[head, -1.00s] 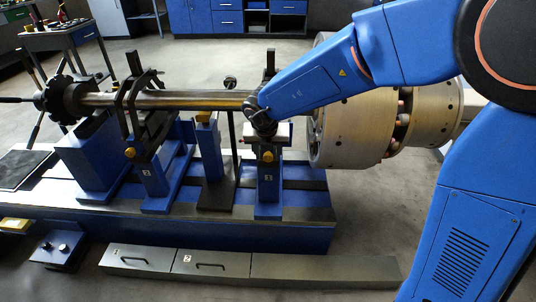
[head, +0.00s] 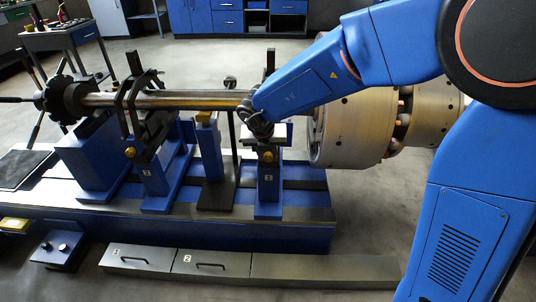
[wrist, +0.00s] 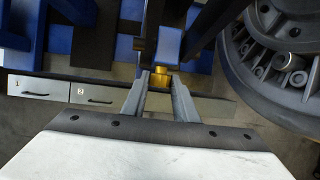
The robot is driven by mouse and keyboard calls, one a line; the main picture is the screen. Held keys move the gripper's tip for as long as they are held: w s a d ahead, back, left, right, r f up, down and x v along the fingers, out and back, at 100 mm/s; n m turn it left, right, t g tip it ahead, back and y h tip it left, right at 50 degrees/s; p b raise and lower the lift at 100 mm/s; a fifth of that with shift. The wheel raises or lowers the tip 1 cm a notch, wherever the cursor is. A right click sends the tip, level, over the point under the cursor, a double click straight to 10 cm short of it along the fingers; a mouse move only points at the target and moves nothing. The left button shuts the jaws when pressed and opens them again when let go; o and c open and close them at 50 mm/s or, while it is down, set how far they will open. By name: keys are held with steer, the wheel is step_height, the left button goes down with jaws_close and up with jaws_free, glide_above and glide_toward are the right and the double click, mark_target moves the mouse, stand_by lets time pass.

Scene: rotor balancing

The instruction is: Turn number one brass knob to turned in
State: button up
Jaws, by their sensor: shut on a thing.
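The number one brass knob (head: 267,157) is on the front of the blue stand marked 1 (head: 268,192), near the right end of the shaft. In the wrist view the brass knob (wrist: 160,79) shows between the fingertips of my gripper (wrist: 158,87). My gripper is shut on the knob, with a finger on each side. In the head view my wrist is just above the knob, and the fingers are hard to make out. How far the knob is turned cannot be told.
A second brass knob (head: 130,153) sits on the stand marked 2 (head: 153,187). The steel shaft (head: 170,100) runs across above the stands. A large metal rotor (head: 345,115) is close on the right. Low grey drawers (head: 205,264) lie in front of the blue bed.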

steer(key=h, duration=0.2)
steer(key=a+n+h, duration=0.1)
steer(key=h, duration=0.1)
steer(key=shift+a+f, duration=0.1)
steer(key=shift+f, duration=0.05)
steer(key=shift+a+f+n+t+h, duration=0.15)
steer(key=shift+f+n+t+h, duration=0.3)
steer(key=shift+h, duration=1.5)
steer(key=shift+a+f+n+t+h, duration=0.2)
steer(key=shift+n+h, duration=0.4)
steer(key=shift+h, duration=1.4)
steer(key=shift+a+f+n+t+h, duration=0.1)
steer(key=shift+f+n+t+h, duration=0.35)
steer(key=shift+h, duration=1.5)
steer(key=shift+r, duration=0.1)
steer(key=o, duration=1.1)
steer(key=shift+c, duration=0.2)
